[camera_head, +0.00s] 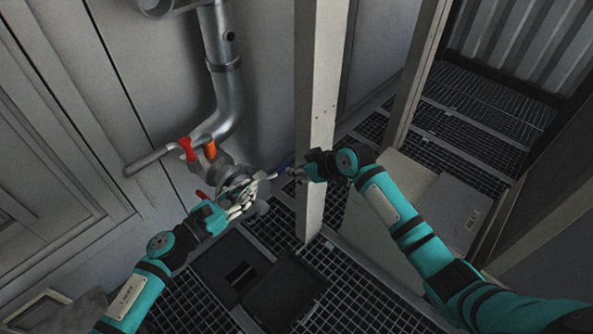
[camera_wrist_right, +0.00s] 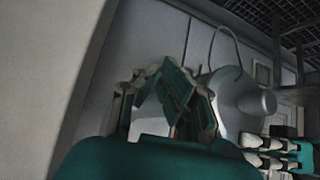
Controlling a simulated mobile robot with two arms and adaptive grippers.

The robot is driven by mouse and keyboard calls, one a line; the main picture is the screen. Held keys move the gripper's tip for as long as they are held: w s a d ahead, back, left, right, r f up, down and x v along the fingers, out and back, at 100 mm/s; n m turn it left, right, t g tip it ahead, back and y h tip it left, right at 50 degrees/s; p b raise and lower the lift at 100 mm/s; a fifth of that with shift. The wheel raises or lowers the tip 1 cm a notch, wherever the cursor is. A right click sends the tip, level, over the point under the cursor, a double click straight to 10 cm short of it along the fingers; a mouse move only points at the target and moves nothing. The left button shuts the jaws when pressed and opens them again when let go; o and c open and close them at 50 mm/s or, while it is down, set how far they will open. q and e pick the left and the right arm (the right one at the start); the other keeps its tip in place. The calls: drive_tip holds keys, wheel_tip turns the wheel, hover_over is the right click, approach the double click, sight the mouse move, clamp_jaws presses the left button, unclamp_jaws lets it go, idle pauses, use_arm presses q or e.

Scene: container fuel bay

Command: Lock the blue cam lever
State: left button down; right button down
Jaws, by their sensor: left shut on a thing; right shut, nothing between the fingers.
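A red handle (camera_head: 187,148) and an orange handle (camera_head: 210,149) sit on the pipework (camera_head: 222,80). A beige post (camera_head: 318,110) stands just behind my right gripper. Dark trays (camera_head: 285,290) lie on the grated floor. A pale box (camera_head: 440,205) stands at the right.

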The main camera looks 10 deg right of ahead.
drive_tip(key=shift+w, duration=0.65)
idle(0.4)
drive_tip(key=w+a+n, duration=0.1)
drive_tip(key=w+a, duration=0.7)
drive_tip(key=shift+w+a+g+y, duration=0.15)
drive_tip(key=shift+a+g+y, duration=0.05)
drive_tip(key=shift+g+y, duration=0.1)
idle(0.8)
drive_tip(key=shift+a, duration=0.1)
idle(0.8)
idle(0.6)
